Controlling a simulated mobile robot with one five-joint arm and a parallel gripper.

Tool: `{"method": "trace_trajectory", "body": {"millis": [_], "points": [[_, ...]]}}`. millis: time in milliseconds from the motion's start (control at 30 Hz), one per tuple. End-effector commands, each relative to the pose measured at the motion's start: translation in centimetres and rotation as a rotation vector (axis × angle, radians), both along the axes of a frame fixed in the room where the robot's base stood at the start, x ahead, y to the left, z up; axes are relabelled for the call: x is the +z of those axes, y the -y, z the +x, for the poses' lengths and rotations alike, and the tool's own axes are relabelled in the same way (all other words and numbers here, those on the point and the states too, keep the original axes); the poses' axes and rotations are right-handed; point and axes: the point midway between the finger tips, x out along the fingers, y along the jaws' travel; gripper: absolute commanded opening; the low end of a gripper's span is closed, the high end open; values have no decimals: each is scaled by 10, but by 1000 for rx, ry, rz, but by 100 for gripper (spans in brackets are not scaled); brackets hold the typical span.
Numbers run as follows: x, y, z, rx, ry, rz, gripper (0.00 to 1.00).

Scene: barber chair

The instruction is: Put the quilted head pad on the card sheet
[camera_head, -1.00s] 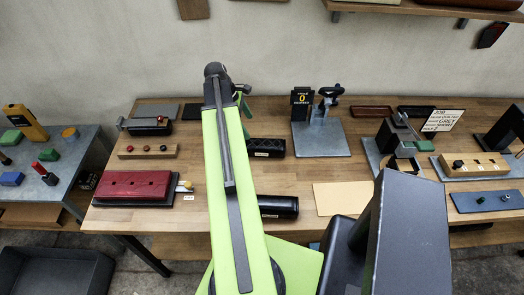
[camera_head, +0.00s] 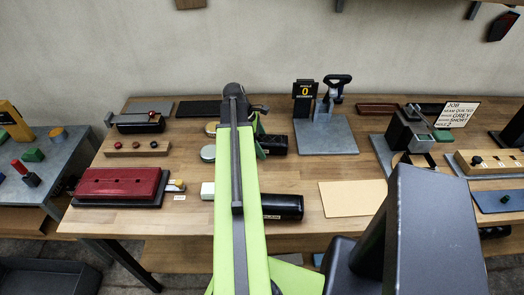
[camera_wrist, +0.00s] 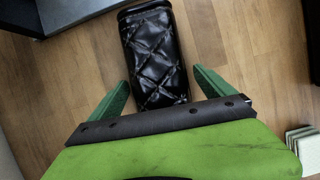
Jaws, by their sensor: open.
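The quilted head pad (camera_wrist: 153,55) is black and shiny with diamond stitching. In the wrist view it lies on the wooden bench between the two green fingers of my gripper (camera_wrist: 160,78). The fingers are open, with a gap on each side of the pad. In the head view a black pad (camera_head: 275,145) shows beside my arm's end, partly hidden by it; its quilting is too small to make out there. The card sheet (camera_head: 352,198) is a bare cream rectangle flat on the bench, right of my arm and nearer the front edge.
Another black pad, labelled plain (camera_head: 283,207), lies nearer the front edge. A red pad (camera_head: 122,183) is on the left. A metal stand (camera_head: 326,135) stands behind the card sheet, and a clamp-like device (camera_head: 408,132) right of it. Bare wood lies between the pads and sheet.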

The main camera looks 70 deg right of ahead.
Motion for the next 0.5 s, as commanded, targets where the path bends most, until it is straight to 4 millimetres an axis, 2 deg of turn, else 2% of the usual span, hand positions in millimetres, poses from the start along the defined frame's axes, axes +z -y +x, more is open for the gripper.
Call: {"method": "trace_trajectory", "body": {"millis": [33, 200, 500], "points": [[-6, 0, -1, 0, 0, 0, 93], [-2, 0, -1, 0, 0, 0, 93], [-2, 0, -1, 0, 0, 0, 55]]}}
